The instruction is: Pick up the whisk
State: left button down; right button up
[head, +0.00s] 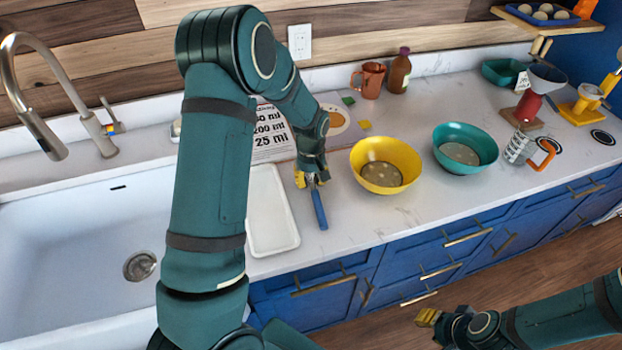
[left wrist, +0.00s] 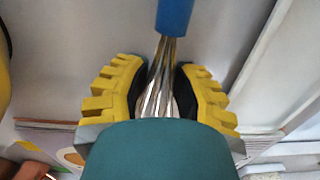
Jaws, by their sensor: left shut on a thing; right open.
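The whisk has a blue handle and shiny metal wires. In the head view the whisk (head: 320,209) points its handle toward the counter's front edge. In the left wrist view its blue handle (left wrist: 175,14) is at the top and its wires run down between the fingers. My left gripper (head: 313,181) is shut on the whisk at the wires near the handle; the left wrist view also shows this gripper (left wrist: 160,92). The far end of the wires is hidden by my gripper. My right gripper (head: 428,318) is open and empty, low at the right, in front of the cabinets.
A white tray (head: 287,240) lies left of the whisk, beside the sink (head: 60,240). A yellow bowl (head: 365,152) stands close on the right, with a teal bowl (head: 487,142) beyond. A printed recipe board (head: 268,128) lies behind. Counter in front of the bowls is clear.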

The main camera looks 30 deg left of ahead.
aim_at(311, 176)
pick_arm(q)
notch_tip(311, 176, up, 10)
jog(key=shift+r+p, duration=0.1)
jog(key=shift+p, duration=0.3)
dwell(0.9)
